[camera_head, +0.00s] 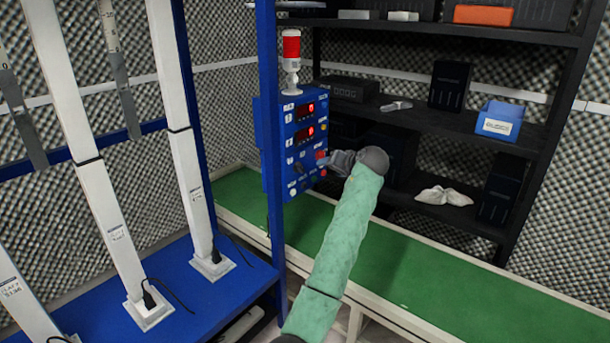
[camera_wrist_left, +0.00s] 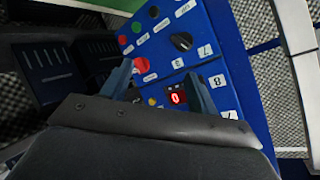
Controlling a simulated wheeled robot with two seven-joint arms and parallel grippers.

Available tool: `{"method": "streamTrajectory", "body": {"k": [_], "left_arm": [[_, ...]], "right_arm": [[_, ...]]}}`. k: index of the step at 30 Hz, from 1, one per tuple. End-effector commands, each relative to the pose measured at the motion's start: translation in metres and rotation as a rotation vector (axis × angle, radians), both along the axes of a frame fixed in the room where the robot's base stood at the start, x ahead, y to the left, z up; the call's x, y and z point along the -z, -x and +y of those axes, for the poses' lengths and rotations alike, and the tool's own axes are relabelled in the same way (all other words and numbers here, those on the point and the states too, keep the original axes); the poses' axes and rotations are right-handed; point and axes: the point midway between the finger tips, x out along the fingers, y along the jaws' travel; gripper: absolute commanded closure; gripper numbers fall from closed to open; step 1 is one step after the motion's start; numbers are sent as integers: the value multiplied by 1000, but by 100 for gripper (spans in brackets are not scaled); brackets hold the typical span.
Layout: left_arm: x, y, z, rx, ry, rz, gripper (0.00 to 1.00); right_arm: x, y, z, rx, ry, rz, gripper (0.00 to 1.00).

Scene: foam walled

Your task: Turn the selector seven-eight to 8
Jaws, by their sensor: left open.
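A blue control panel (camera_head: 290,150) with red displays, buttons and knobs is mounted beside the blue post. It also shows, turned sideways, in the left wrist view (camera_wrist_left: 225,60). There a black rotary selector (camera_wrist_left: 182,41) sits with labels 7 and 8 printed near it; which label its pointer faces is too small to tell. My left gripper (camera_head: 334,160) is in front of the panel's right side. In the wrist view its two fingers (camera_wrist_left: 158,70) are apart and empty, with the selector beyond and to the right of the fingertips. My right gripper is not in view.
A red and white signal lamp (camera_head: 291,60) stands on top of the panel. A green bench (camera_head: 400,265) runs below, and a black shelf (camera_head: 440,125) with a blue bin (camera_head: 500,120) stands behind.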

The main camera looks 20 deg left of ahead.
Motion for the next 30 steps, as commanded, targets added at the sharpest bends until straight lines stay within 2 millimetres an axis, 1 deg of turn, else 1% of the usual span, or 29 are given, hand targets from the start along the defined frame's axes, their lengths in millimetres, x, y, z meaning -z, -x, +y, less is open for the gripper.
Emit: {"method": "streamTrajectory", "body": {"k": [1, 3, 6, 10, 13, 15, 18, 23, 26, 30], "left_arm": [[13, -7, 4, -35, -54, 25, 40], [31, -13, 11, -83, -136, 59, 40], [52, -19, 21, -144, -263, 95, 40], [68, -24, 31, -205, -425, 121, 40], [69, -25, 34, -236, -527, 117, 40], [61, -24, 35, -253, -576, 96, 40], [53, -23, 35, -264, -606, 71, 40], [53, -25, 38, -263, -600, 53, 40], [52, -28, 46, -265, -598, 50, 40], [51, -34, 64, -264, -597, 50, 40]], "right_arm": [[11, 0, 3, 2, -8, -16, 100], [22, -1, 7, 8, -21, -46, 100], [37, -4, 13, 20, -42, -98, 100], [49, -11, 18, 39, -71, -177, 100], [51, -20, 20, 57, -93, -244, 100], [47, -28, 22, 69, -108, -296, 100], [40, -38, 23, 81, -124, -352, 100], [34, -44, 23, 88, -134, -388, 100], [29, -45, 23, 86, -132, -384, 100], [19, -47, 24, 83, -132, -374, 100]]}}
